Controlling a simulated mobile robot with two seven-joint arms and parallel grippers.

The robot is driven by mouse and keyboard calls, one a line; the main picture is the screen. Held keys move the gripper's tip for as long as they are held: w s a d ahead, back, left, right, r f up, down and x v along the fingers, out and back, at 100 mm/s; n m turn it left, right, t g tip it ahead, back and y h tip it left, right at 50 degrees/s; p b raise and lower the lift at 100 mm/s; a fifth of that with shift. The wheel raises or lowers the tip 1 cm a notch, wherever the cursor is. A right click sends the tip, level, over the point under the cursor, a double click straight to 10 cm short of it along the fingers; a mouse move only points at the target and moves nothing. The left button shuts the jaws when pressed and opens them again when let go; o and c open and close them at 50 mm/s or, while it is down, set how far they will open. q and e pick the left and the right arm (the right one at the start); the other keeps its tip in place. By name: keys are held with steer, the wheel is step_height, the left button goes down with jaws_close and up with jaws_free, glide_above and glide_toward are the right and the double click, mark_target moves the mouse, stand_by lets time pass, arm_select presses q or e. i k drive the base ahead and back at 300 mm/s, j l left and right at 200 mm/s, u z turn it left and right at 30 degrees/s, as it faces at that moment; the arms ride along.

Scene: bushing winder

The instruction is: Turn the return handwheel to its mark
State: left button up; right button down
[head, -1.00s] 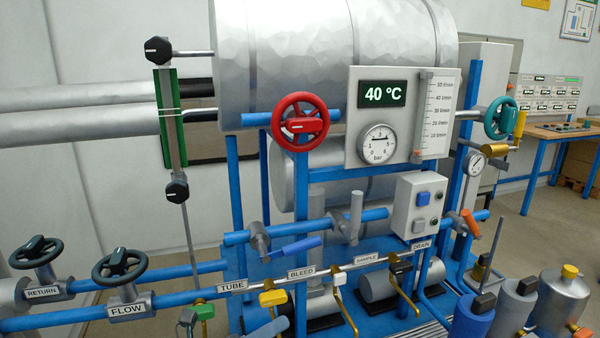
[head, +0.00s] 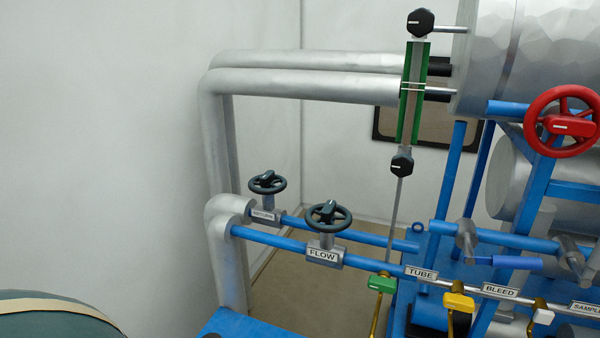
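The return handwheel (head: 267,182) is a dark wheel with a black pointer knob on top, on a grey valve body on the rear blue pipe. Its label (head: 264,215) is too small to read now; it read RETURN in the earlier head view. Its mark cannot be made out. A similar dark flow handwheel (head: 328,217) stands in front and to the right, above a FLOW label (head: 322,254). Neither of my grippers shows in the head view.
Silver pipes (head: 225,140) rise and bend behind the handwheels. A green-handled valve (head: 381,284) and yellow valve (head: 458,302) sit right of them. A red handwheel (head: 562,122) is at right. A dark green rounded object (head: 55,315) fills the lower left corner.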

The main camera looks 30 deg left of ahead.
mark_target(266, 180)
steer(key=u, duration=1.35)
